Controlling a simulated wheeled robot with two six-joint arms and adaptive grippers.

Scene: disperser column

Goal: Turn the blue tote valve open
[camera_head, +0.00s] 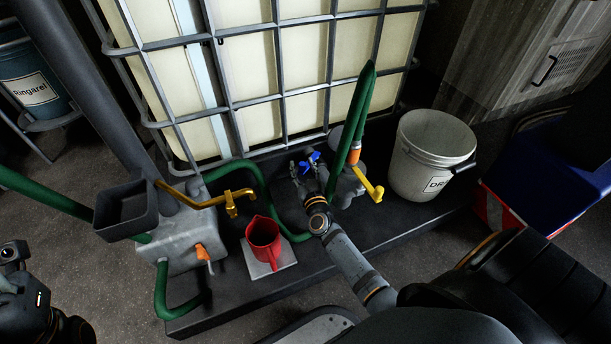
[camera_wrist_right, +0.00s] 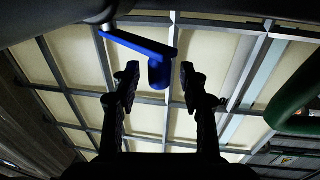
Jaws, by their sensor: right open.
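The blue valve handle (camera_head: 312,157) is at the front foot of the caged tote (camera_head: 305,52) in the head view. In the right wrist view it is a long blue lever (camera_wrist_right: 136,42) with a rounded, downturned end. My right gripper (camera_head: 304,170) is at the handle. The valve body is mostly hidden behind my right wrist. Part of my left arm's end (camera_head: 25,300) shows at the lower left edge, its fingers not clear.
Green hoses (camera_head: 359,115) rise right of the valve, near a yellow handle (camera_head: 371,187). A red jug (camera_head: 263,237) stands on a pale plate left of my right arm. A white bucket (camera_head: 428,150) is to the right. A yellow pipe (camera_head: 190,199) is left.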

